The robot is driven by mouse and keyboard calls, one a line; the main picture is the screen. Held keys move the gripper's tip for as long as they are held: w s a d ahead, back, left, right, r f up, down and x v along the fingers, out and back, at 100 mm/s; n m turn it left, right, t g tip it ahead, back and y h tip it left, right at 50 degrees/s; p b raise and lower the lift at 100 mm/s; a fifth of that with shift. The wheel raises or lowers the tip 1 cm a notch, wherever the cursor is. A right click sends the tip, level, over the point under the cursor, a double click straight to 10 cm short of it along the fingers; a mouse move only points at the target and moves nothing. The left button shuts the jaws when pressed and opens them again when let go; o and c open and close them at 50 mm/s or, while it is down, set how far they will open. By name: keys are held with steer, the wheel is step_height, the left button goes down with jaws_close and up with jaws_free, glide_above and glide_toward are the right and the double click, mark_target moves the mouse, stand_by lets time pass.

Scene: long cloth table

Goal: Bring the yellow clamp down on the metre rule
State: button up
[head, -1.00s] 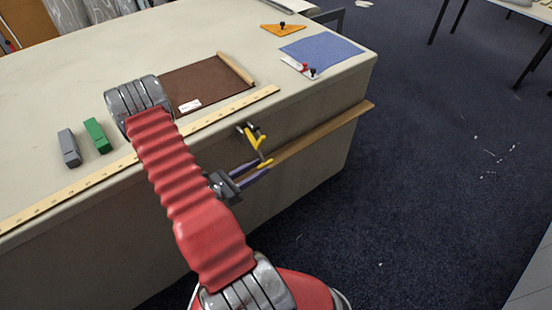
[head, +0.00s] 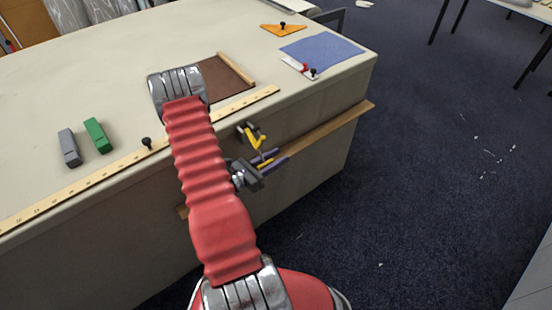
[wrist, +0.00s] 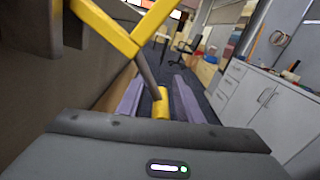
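The yellow clamp (head: 252,136) sits at the table's front edge, with a dark part at its top. Its yellow arms cross the top left of the wrist view (wrist: 110,27), and a dark rod leads to a yellow end piece (wrist: 161,103). The metre rule (head: 100,173) lies along the front edge of the tabletop; my arm hides part of it. My gripper (head: 271,158) is beside the table's front face, below the clamp. Its purple fingers are apart, one on each side of the yellow end piece, with a gap visible on the right in the wrist view.
A wooden rail (head: 325,129) runs along the table's front face behind my gripper. On the tabletop are a grey block (head: 69,147), a green block (head: 97,136), a black knob (head: 147,142), a brown mat (head: 225,84) and a blue cloth (head: 322,50). Floor to the right is open.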

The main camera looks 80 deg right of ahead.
steer(key=shift+c, duration=0.6)
jaws_close()
